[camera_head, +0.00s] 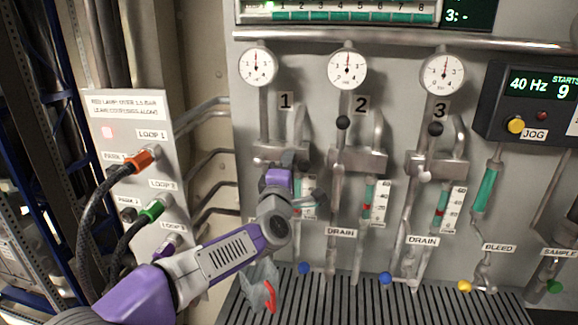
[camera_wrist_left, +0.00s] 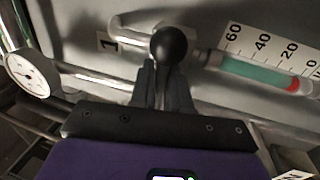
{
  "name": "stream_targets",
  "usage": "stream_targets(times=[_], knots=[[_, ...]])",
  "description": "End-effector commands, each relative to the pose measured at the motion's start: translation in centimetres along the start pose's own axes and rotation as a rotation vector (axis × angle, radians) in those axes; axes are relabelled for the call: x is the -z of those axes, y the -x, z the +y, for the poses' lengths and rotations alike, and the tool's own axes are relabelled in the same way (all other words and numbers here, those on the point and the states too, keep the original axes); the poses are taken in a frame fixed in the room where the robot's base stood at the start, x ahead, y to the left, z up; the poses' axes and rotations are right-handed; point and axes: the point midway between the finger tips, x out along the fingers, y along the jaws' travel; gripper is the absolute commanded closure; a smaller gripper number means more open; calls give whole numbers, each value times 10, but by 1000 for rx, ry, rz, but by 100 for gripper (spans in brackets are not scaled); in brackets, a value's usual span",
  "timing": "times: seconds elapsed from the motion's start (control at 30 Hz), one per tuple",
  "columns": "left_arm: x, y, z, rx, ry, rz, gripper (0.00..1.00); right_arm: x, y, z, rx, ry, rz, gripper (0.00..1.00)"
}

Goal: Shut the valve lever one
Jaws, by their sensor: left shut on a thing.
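Valve lever one's black ball knob (camera_wrist_left: 169,45) shows in the left wrist view, between and just beyond my left gripper's fingertips (camera_wrist_left: 162,82). The fingers are shut on the lever stem below the knob, and they hide most of that stem. In the head view my left gripper (camera_head: 285,163) is at the valve of column 1, under the number 1 label (camera_head: 286,100). There my gripper and wrist hide lever one. My right gripper is not in view.
Levers two (camera_head: 343,122) and three (camera_head: 435,129) stand with black knobs up to the right. Round gauges (camera_head: 257,67) sit above. A hose panel (camera_head: 135,170) stands left. A grey and red object (camera_head: 262,290) lies over the slotted grate (camera_head: 340,300).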

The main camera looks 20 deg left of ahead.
Motion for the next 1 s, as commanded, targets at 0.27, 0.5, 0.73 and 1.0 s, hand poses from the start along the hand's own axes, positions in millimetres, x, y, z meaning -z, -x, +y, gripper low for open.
stream_targets(times=[0.27,0.5,0.73,1.0], knots=[[0,1,-2,2,-26,-6,100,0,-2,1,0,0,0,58],[0,1,-3,4,-27,-7,100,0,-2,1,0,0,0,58],[0,1,-3,3,-25,-5,71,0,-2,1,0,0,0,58],[1,6,-2,1,-23,-5,71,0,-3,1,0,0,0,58]])
